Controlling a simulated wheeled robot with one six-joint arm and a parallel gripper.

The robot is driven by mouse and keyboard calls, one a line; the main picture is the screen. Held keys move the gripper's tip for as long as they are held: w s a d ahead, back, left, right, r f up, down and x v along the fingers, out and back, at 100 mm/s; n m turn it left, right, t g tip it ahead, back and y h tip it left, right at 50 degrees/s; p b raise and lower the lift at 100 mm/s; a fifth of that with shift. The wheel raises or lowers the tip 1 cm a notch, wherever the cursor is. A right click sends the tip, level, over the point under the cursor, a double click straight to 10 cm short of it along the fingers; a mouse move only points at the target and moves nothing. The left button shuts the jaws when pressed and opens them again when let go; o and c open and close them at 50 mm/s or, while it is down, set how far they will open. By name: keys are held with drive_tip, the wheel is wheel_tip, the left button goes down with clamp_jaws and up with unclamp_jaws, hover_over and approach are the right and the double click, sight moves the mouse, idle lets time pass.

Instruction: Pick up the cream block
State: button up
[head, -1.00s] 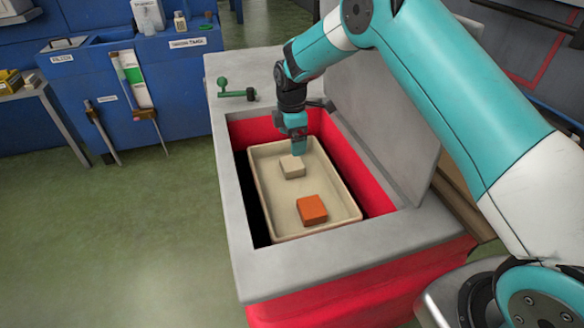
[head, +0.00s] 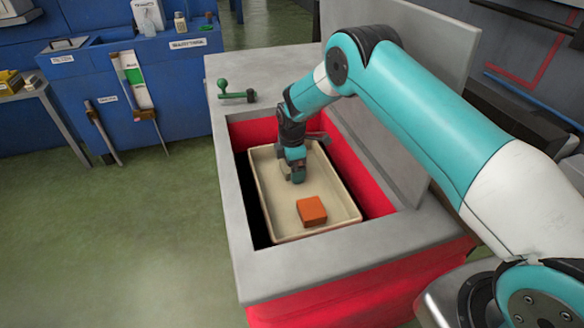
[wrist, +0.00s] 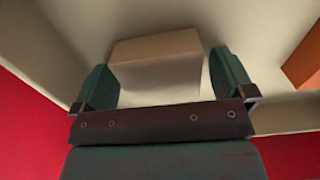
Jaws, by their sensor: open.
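The cream block (wrist: 155,62) sits in the cream tray (head: 283,230) and shows between my two fingers in the wrist view. My gripper (wrist: 160,82) is open, with one teal finger on each side of the block. A narrow gap shows beside the block on either side. In the head view my gripper (head: 297,178) is low in the tray and hides the cream block.
An orange block (head: 311,210) lies in the tray nearer the front; its edge shows at right in the wrist view (wrist: 304,62). The tray stands inside a red-walled bin with a grey rim (head: 240,235). A raised grey lid (head: 400,110) stands at the right.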

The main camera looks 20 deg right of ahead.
drive_tip(key=c, duration=1)
drive_tip(key=shift+o, duration=0.2)
drive_tip(key=shift+r, duration=0.15)
